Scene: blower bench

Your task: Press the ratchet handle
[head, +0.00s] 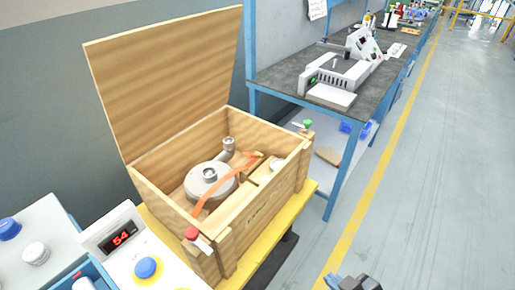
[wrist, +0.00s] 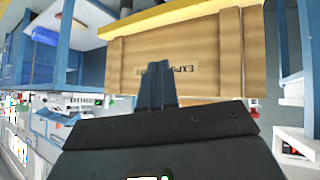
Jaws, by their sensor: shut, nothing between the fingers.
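An open wooden crate (head: 232,222) holds a grey metal blower (head: 208,182) with an orange strap (head: 222,188) across it. A small orange and dark piece at the strap's far end (head: 254,157) looks like the ratchet; its handle is too small to make out. My gripper (head: 352,281) shows at the bottom edge of the head view, outside the crate and to its right. In the wrist view my gripper (wrist: 155,70) is shut and empty, in front of the crate's outer side (wrist: 205,55), which appears upside down. The ratchet is hidden there.
The crate's lid (head: 170,75) stands open at the back. The crate rests on a yellow-edged stand (head: 262,243). A white console with a red "54" display (head: 120,238) is at the left. A blue-framed workbench (head: 290,80) stands behind right. Floor at right is clear.

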